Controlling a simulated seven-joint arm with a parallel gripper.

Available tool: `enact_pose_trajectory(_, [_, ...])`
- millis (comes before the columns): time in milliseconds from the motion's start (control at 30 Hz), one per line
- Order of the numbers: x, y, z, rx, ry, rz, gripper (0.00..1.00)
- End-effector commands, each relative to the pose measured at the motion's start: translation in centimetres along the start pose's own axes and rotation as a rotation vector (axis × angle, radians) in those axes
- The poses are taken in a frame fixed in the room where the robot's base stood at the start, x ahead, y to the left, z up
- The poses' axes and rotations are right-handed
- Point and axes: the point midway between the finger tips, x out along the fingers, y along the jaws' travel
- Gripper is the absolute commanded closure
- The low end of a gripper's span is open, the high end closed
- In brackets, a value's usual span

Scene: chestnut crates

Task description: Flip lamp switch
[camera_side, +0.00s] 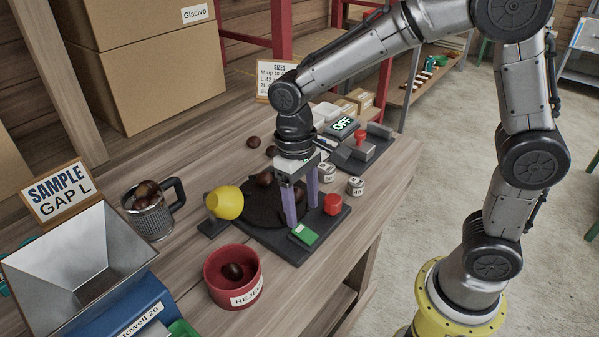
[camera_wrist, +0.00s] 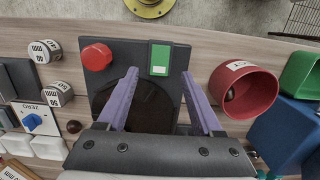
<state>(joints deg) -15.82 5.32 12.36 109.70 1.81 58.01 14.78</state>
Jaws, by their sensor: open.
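A green rocker switch (camera_side: 303,234) with a pale end sits on the front corner of a dark base plate (camera_side: 325,228); it shows near the top middle in the wrist view (camera_wrist: 160,58). A red round knob (camera_side: 333,203) stands on the same plate, and it is at the upper left in the wrist view (camera_wrist: 97,57). A yellow lamp-like shade (camera_side: 225,203) is at the plate's left side. My gripper (camera_side: 302,213) points down over the plate, its two purple fingers apart with nothing between them.
A black round disc (camera_side: 262,205) with chestnuts lies behind my fingers. A red bowl (camera_side: 212,275) holding a chestnut stands at front left. A chestnut-filled steel mug (camera_side: 150,220) stands left.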

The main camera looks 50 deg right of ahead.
Motion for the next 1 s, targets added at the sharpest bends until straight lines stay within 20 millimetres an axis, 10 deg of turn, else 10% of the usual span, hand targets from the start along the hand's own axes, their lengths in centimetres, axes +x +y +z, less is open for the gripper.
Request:
enact_pose_trajectory(400, [-7.8,0.0,-0.1,0.000,0.003,-0.001,0.32])
enact_pose_trajectory(1000, [-9.8,0.6,0.1,0.017,0.026,-0.008,0.32])
